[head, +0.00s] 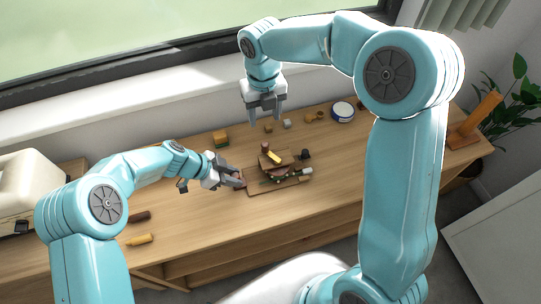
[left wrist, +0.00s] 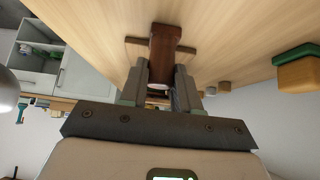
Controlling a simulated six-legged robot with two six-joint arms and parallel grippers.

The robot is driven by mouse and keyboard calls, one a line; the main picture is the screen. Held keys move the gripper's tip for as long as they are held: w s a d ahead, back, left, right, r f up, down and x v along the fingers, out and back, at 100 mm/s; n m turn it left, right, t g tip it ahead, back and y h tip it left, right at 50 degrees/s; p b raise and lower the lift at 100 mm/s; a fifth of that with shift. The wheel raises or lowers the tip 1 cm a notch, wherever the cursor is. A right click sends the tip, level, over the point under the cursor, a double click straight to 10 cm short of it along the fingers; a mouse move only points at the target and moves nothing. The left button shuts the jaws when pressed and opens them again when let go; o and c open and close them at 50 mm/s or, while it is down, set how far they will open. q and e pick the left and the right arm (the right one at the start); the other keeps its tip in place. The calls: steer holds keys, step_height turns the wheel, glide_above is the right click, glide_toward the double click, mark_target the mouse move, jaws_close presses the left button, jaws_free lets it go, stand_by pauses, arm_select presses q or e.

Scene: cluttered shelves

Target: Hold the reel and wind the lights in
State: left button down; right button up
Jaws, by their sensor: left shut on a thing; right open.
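The reel (head: 278,175) sits on a thin wooden base (head: 258,189) near the middle of the long wooden table, with a tan top, a yellow piece and a dark, greenish band. Strands of lights cannot be made out clearly. My left gripper (head: 238,182) is at the reel's left edge. In the left wrist view, its fingers (left wrist: 161,85) close around a dark brown bar (left wrist: 165,42) of the reel, in front of the wooden base. My right gripper (head: 266,112) is open and empty, fingers down, above the back of the table, behind the reel.
A yellow-and-green block (head: 220,139), small blocks (head: 287,123) and a blue-rimmed white round tin (head: 343,111) stand along the back. A yellow piece (head: 139,240) and a dark brown piece (head: 139,217) lie at left front. An orange stand (head: 475,122) is at right.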

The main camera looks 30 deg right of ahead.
arm_select(q)
steer(key=c, duration=1.1)
jaws_free()
steer(key=shift+f, duration=0.15)
steer(key=o, duration=0.4)
steer(key=shift+w, duration=0.1)
steer(key=shift+c, duration=0.2)
